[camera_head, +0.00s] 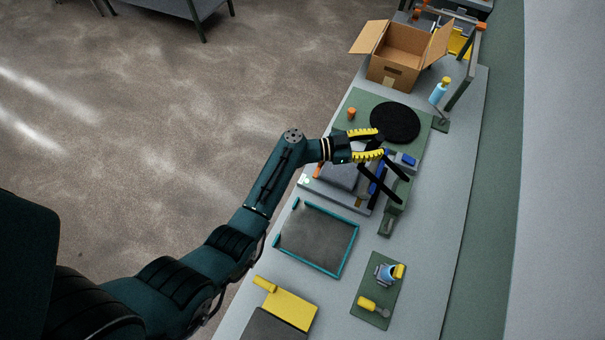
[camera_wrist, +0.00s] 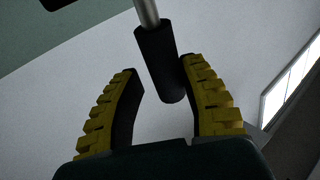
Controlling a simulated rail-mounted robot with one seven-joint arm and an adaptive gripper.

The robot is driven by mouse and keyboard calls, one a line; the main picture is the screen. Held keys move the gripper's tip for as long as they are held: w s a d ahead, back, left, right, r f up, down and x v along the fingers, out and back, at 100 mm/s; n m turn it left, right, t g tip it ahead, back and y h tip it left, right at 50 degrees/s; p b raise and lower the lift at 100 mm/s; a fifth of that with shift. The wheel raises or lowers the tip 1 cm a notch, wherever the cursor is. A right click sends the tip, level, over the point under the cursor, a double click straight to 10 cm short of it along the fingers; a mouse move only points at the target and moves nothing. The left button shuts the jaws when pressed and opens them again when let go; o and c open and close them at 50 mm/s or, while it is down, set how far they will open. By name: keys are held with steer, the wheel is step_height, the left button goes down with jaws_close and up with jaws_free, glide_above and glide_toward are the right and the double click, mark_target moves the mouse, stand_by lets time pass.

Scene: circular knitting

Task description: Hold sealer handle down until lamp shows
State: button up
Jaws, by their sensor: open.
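The sealer (camera_head: 344,177) sits on the bench in the middle of the head view, with a grey body, blue parts and crossed black bars (camera_head: 384,182). My gripper (camera_head: 379,143) is above its far end, with its yellow-padded fingers spread. In the wrist view, a black cylindrical handle grip (camera_wrist: 159,62) on a metal rod reaches between my open fingers (camera_wrist: 160,75). It is nearer the right finger; I cannot tell whether it touches. My gripper partly covers the sealer in the head view. I cannot make out a lit lamp.
A dark round disc (camera_head: 395,123) lies on a green mat beyond the gripper, with a blue bottle (camera_head: 439,92) and an open carton (camera_head: 404,46) farther back. A teal-edged tray (camera_head: 316,238), a yellow scoop-like piece (camera_head: 287,307) and a green tool board (camera_head: 365,300) lie nearer.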

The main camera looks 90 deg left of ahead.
steer(key=o, duration=0.5)
steer(key=d+p, duration=0.1)
steer(key=s+d+p, duration=0.1)
steer(key=d, duration=0.1)
steer(key=shift+s+d+r+p, duration=0.1)
steer(key=shift+p, duration=0.3)
steer(key=shift+s+d+p, duration=0.15)
steer(key=shift+d+p, duration=0.15)
steer(key=shift+d, duration=0.05)
steer(key=shift+s+d+p, duration=0.2)
steer(key=shift+d+p, duration=0.15)
steer(key=shift+d, duration=0.3)
steer(key=c, duration=0.5)
steer(key=shift+a+f, duration=0.1)
steer(key=shift+f, duration=0.1)
steer(key=o, duration=0.5)
steer(key=shift+c, duration=0.2)
steer(key=shift+a, duration=0.1)
steer(key=s+d+p, duration=0.1)
steer(key=s+p, duration=0.1)
steer(key=s, duration=0.4)
